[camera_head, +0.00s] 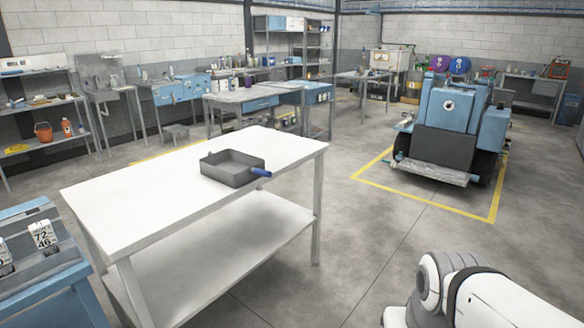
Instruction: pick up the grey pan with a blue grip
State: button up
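The grey pan (229,178) is a square, shallow, dark grey pan standing upright on the white table (130,203), towards the table's back right part. Its short blue grip (261,172) points to the right, close to the table's right edge. Nothing touches the pan. My gripper is not in view. Only a white and black part of my arm shows at the bottom right, apart from the table and the pan.
The tabletop around the pan is clear. A lower shelf (215,245) is under it. A blue cabinet (40,270) stands at the lower left. A blue machine (448,125) stands inside yellow floor lines at the right. Workbenches line the walls. Floor right of the table is free.

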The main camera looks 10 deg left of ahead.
aim_at(232, 169)
jog(key=z, duration=0.35)
jog(key=i, duration=2.55)
jog(key=u, duration=1.8)
jog(key=i, duration=1)
